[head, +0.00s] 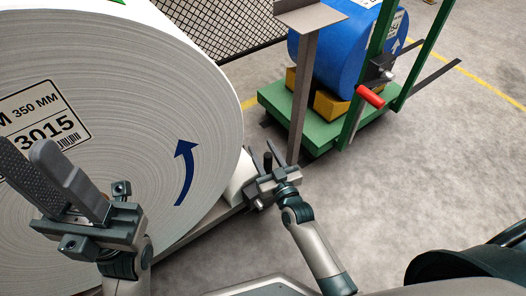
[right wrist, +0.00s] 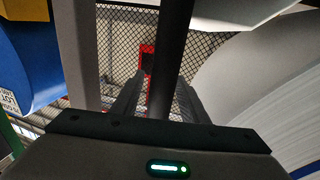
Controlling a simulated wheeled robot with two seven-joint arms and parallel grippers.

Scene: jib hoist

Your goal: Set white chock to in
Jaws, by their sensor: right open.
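The white chock (head: 236,184) shows in the head view as a small white wedge low against the right side of the big white roll (head: 120,90). Much of it is hidden by the roll and my right gripper. My right gripper (head: 269,157) is just right of the chock, with its fingers open. A black upright handle (head: 268,161) stands between or just behind the fingers. In the right wrist view, a dark bar (right wrist: 172,55) runs up between the two open fingers; I cannot tell whether they touch it. My left gripper (head: 28,148) is open and empty in front of the roll.
A grey steel post (head: 303,90) stands just behind my right gripper. Beyond it, a green cart (head: 290,118) carries a blue roll (head: 335,55) on yellow blocks. A red handle (head: 370,96) sticks out from the cart's frame.

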